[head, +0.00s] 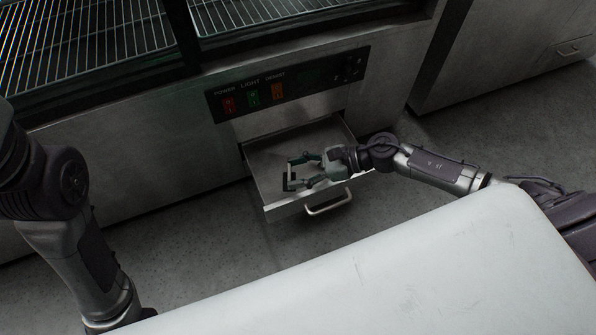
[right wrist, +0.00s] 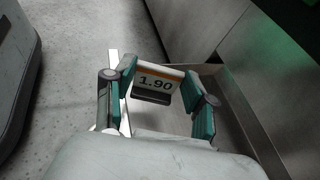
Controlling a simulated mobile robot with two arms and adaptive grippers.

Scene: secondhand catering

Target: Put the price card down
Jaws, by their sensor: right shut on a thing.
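The price card (right wrist: 157,82) is white with an orange band and reads "1.90"; a dark strip runs along its lower edge. In the right wrist view it sits between the two fingertips of my right gripper (head: 290,174), which is shut on it. In the head view this gripper is over the open metal drawer (head: 288,209); the card is too small to make out clearly there. I cannot tell whether the card touches the drawer floor. My left arm stands at the left edge of the head view, and its gripper is not visible.
The drawer juts from a steel display case (head: 160,165), with a handle (head: 328,203) on its front. Above it is a black control panel (head: 290,86) with red, green and orange switches. Wire racks (head: 85,40) show behind glass. Grey floor is clear around the drawer.

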